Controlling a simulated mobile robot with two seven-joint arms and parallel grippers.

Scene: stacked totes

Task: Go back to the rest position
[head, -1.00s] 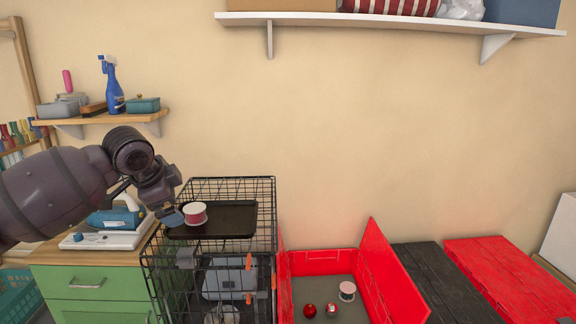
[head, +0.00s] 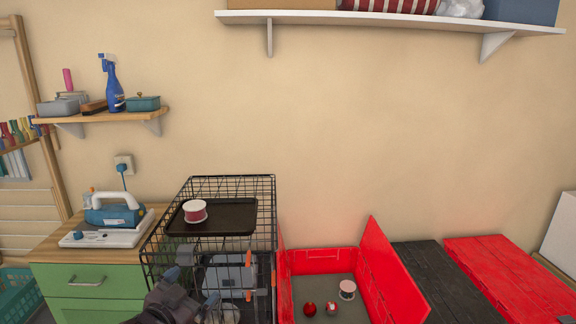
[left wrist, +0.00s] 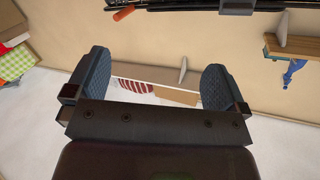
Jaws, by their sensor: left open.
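My left gripper (head: 192,288) is low in the head view, in front of the wire crate (head: 262,190). Its jaws are open. In the left wrist view, the open jaws (left wrist: 153,86) are wide apart with nothing between them. A red and white spool (head: 195,211) stands upright on the black tray (head: 232,218) on top of the crate, apart from the gripper. My right gripper is in neither view.
Closed black (head: 440,280) and red (head: 510,275) totes stand further right. A green cabinet (head: 95,285) with an iron (head: 115,212) stands left. Shelves hang on the wall.

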